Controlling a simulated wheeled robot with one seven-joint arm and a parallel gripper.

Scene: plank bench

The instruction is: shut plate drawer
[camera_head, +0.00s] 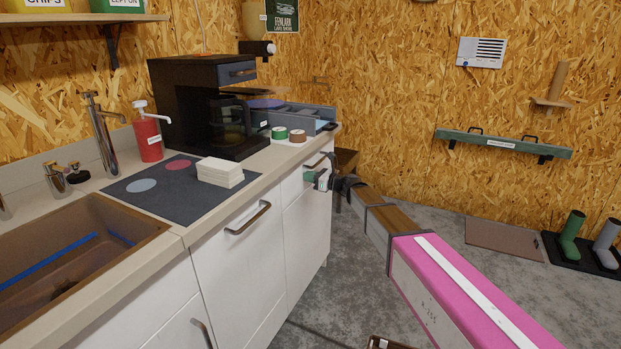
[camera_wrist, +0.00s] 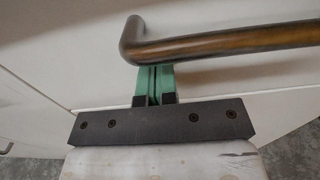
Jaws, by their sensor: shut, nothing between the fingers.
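The drawer at the right end of the white counter has a pale front (camera_head: 294,188) and a dark bar handle (camera_head: 318,161). Its front fills much of the wrist view (camera_wrist: 60,40), with the bronze handle (camera_wrist: 225,43) across the upper right. My gripper (camera_head: 308,176) is at this front, just below the handle. Its green fingertips (camera_wrist: 153,68) are together and empty, close under the handle's left end; I cannot tell whether they touch it or the front. The front looks nearly flush, but my gripper partly hides it, and the plates inside are not visible.
A coffee machine (camera_head: 205,105), a white stack (camera_head: 220,172) and a red pump bottle (camera_head: 148,138) stand on the counter. A second handle (camera_head: 248,218) projects from the cabinet to the left. Open grey floor (camera_head: 435,210) lies to the right, with boots (camera_head: 571,235) on a mat farther off.

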